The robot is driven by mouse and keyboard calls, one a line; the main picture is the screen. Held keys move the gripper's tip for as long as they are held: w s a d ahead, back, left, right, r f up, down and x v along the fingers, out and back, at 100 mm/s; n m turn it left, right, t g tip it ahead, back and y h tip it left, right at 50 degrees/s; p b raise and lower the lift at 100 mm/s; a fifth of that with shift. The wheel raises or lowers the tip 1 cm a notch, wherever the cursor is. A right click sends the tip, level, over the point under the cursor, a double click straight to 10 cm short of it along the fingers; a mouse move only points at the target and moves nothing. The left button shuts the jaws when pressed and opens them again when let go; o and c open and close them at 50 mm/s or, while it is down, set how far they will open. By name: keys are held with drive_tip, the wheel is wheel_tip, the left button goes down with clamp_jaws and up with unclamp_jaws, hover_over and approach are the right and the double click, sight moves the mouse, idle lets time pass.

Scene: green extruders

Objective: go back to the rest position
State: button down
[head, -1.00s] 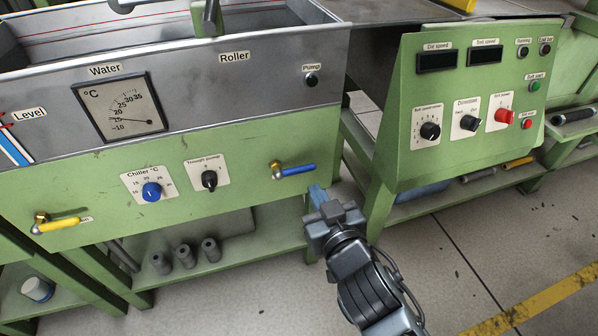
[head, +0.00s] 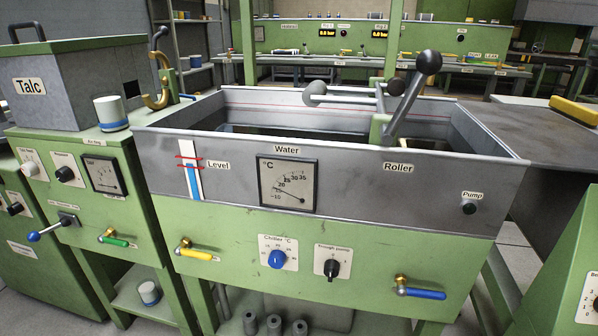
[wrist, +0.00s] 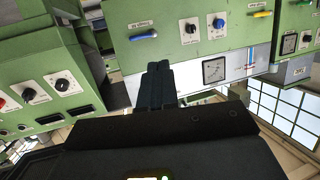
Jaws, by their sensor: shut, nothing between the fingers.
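My gripper (wrist: 159,68) shows only in the wrist view, where its two dark fingers are closed together with nothing between them. That view is upside down. The fingers stand in front of the green water trough (wrist: 176,60), and I cannot tell how far away it is. The blue valve handle (wrist: 145,35) appears just above the fingertips in the picture, apart from them. My arm and gripper are out of the head view.
In the head view the trough's grey tank (head: 225,175) fills the middle. A lever with a black knob (head: 428,63) rises from it. A talc box (head: 75,85) stands at left. A green control panel (head: 572,270) is at the right edge.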

drive_tip(key=s+d+r, duration=0.2)
drive_tip(key=s+r, duration=0.4)
drive_tip(key=s, duration=0.1)
wheel_tip(320, 180, up, 16)
drive_tip(key=p, duration=1.7)
drive_tip(key=shift+a+f+n+y, duration=0.15)
drive_tip(key=shift+a+n+y, duration=0.1)
drive_tip(key=shift+n+y, duration=0.15)
drive_tip(key=shift+w, duration=0.1)
idle(0.6)
